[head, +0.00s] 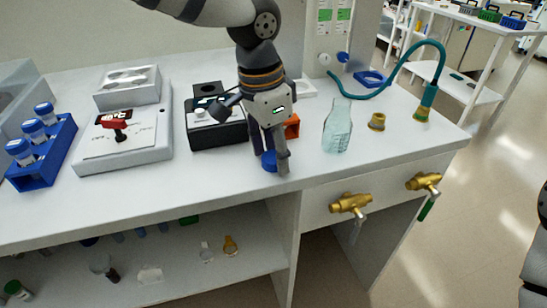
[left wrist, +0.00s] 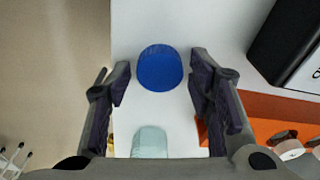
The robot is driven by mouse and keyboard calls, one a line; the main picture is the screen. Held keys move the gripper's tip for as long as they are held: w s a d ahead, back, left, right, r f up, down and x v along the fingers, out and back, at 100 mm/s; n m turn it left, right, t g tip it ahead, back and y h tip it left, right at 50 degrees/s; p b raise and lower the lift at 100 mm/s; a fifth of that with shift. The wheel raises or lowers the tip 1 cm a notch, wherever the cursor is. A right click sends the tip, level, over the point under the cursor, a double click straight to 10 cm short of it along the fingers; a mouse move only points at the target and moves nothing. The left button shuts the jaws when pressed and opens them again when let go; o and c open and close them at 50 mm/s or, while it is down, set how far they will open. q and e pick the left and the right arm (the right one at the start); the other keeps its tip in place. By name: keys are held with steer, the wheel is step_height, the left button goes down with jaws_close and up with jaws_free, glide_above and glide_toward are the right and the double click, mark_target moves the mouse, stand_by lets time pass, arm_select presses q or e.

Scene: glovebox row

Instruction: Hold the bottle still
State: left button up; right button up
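A blue-capped object, seemingly the bottle (head: 269,161), stands near the bench's front edge below my left gripper. Its round blue cap (left wrist: 160,68) shows in the left wrist view; its body is hidden. My left gripper (head: 273,162) points down at it. In the left wrist view, the fingers (left wrist: 161,82) are spread to either side of the cap, with white bench visible in both gaps. They do not appear to touch it. My right gripper is out of view.
A black device (head: 217,132) and an orange block (head: 292,127) stand close behind the gripper. A glass flask (head: 337,128) stands to its right. A grey balance-like box (head: 130,140) and blue tube rack (head: 45,160) are left. Brass valves (head: 350,204) project from the bench front.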

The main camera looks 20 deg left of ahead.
arm_select(q)
steer(key=c, duration=0.3)
steer(key=shift+c, duration=0.2)
steer(key=shift+r, duration=0.6)
steer(key=s+d+r+p, duration=0.1)
steer(key=s+d+r, duration=0.6)
steer(key=s+r, duration=0.4)
steer(key=shift+s+d+r, duration=0.3)
steer(key=shift+s+r, duration=0.1)
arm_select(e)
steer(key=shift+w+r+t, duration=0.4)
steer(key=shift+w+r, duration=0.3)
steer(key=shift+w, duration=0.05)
